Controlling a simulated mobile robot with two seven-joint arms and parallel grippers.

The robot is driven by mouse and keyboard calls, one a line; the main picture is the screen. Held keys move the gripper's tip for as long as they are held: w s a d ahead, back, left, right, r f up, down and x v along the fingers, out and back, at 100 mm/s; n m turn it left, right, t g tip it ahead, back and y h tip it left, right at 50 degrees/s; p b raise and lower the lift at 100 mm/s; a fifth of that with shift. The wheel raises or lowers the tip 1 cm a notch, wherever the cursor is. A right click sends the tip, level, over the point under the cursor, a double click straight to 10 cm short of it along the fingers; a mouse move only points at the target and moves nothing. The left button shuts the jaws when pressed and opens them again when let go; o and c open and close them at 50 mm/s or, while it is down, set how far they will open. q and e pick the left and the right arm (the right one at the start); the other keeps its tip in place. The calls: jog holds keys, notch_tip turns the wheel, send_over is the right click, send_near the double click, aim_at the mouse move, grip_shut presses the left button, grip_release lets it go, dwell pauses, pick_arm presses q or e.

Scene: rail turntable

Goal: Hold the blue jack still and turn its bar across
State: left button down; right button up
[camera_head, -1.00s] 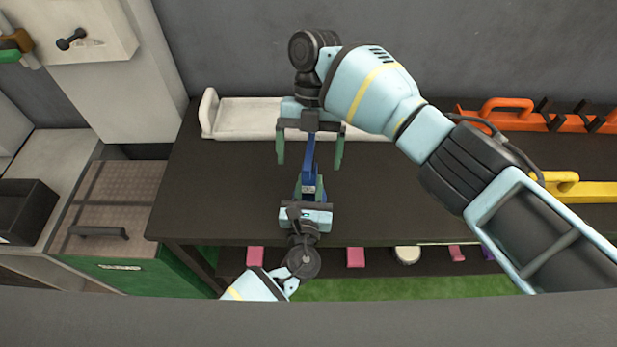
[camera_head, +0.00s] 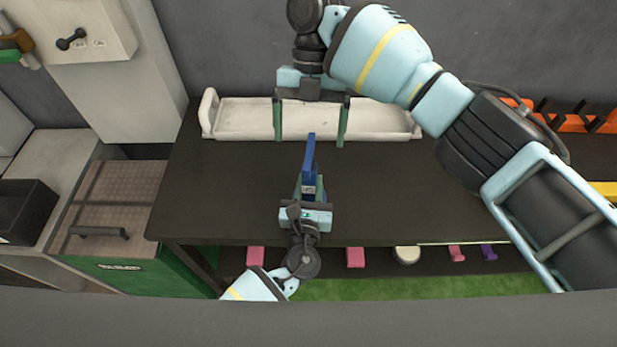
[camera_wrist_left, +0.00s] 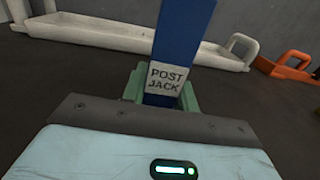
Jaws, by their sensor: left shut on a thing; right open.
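The blue jack (camera_head: 309,160) stands on the dark table, with its blue bar pointing away toward the back. In the left wrist view the jack (camera_wrist_left: 180,45) carries a label reading "POST JACK". My left gripper (camera_head: 308,190) is shut on the jack from the front, and its green fingers flank the blue post. My right gripper (camera_head: 311,122) is open and empty. Its two green fingers are apart, in front of the white tray in the picture and beyond the end of the bar. The jack's lower part is hidden by my left gripper.
A white tray (camera_head: 240,118) with end handles lies along the back of the table (camera_head: 420,190). Orange (camera_head: 580,123) and yellow (camera_head: 606,188) items are at the right. A green-fronted cabinet (camera_head: 150,275) stands at the left. The table around the jack is clear.

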jog(key=shift+r, duration=0.2)
pick_arm(q)
jog(key=c, duration=1)
grip_release()
jog(key=s, duration=0.8)
jog(key=s+a, duration=0.1)
jog(key=s, duration=0.3)
jog(key=shift+a, duration=0.1)
